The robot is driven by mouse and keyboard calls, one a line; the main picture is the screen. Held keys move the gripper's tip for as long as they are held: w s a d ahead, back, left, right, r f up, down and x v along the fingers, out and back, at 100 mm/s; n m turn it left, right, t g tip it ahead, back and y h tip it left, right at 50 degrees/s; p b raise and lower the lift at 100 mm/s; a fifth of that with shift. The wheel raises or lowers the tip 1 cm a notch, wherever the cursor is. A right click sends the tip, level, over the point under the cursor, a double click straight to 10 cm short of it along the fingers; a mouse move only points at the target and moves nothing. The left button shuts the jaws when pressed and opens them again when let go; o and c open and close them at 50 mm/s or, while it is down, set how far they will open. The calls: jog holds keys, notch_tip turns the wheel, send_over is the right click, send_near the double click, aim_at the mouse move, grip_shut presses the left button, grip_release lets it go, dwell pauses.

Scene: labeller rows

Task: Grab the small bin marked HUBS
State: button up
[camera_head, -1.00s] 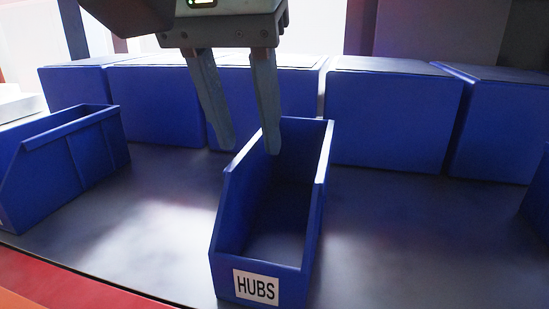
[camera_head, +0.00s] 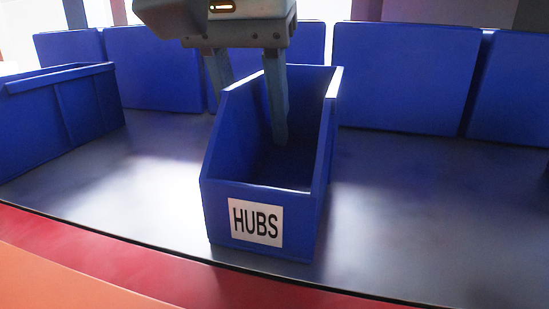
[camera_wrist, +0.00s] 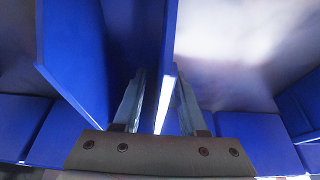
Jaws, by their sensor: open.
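The blue open-topped bin (camera_head: 306,222) with a white HUBS label (camera_head: 256,222) stands upright on the grey shelf, in the middle of the head view. My gripper (camera_head: 250,108) is open and points down at the bin's left side wall. One finger is inside the bin. The other is outside, its tip hidden behind that wall in the head view. In the wrist view the wall's top edge (camera_wrist: 167,95) runs between the two fingers of my gripper (camera_wrist: 161,85), with a gap showing beside it.
Another blue bin (camera_head: 60,120) stands at the left. A row of blue boxes (camera_head: 400,75) lines the back. A red front edge (camera_head: 120,262) borders the grey shelf (camera_head: 420,220). Bare shelf lies on both sides of the HUBS bin.

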grip_shut()
dwell(1.4)
